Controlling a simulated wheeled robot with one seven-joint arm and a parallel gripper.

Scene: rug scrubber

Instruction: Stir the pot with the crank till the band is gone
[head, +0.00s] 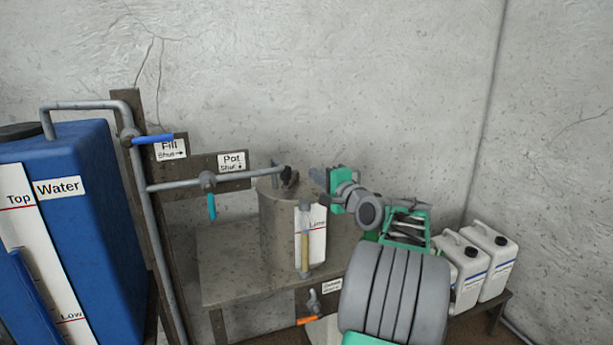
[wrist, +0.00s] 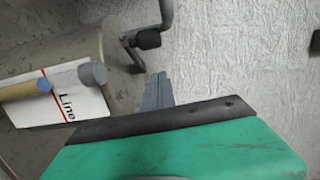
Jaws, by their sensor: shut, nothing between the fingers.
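The pot (head: 275,225) is a grey metal cylinder on a stand. Its crank (head: 288,175) has a black knob at the top; the knob also shows in the wrist view (wrist: 147,39) on a bent grey arm. A sight tube (head: 305,240) with yellowish content stands on the pot's front beside a white "Line" plate (head: 318,238) with a red mark.
A blue water tank (head: 85,215) stands left. Pipes carry a blue fill lever (head: 153,139) and a teal pot lever (head: 211,207). An orange-handled valve (head: 309,319) sits low by the pot. White jugs (head: 490,262) stand right. The wall behind is bare.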

